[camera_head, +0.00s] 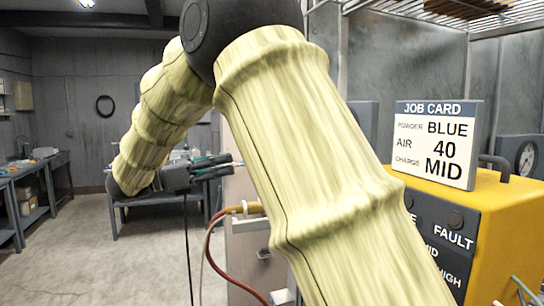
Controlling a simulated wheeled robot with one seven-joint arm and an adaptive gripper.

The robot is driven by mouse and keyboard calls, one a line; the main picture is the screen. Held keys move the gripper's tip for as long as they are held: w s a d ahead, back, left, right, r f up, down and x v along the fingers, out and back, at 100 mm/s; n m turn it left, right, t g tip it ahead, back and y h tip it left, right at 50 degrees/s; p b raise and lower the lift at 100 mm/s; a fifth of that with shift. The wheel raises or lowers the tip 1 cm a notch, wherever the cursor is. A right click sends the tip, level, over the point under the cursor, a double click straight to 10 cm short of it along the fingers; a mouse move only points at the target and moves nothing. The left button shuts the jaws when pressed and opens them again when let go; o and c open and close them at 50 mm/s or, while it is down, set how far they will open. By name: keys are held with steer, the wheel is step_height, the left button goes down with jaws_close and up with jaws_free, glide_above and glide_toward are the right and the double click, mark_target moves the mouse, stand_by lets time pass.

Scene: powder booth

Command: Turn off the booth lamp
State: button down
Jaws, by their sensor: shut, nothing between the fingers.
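My gripper (234,168) shows left of centre, dark with greenish finger parts, pointing right towards the edge of a pale panel. It is shut and holds nothing. My arm, in a pale yellow sleeve, fills the middle of the view and hides much behind it. I cannot identify a booth lamp or its switch for certain. A grey booth wall (395,60) stands at the upper right, under a slatted ceiling (500,14).
A yellow control box (505,235) carries a job card (437,143) reading BLUE, 40, MID. A gauge (526,158) is behind it. A red hose (208,250) hangs near an orange-yellow fitting (240,211). Workbenches (18,178) stand left; floor (90,250) between is clear.

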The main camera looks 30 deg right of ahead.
steer(key=w+p+x, duration=0.1)
steer(key=p+x, duration=0.7)
steer(key=x, duration=0.5)
steer(key=shift+d, duration=0.4)
steer(key=shift+f, duration=0.15)
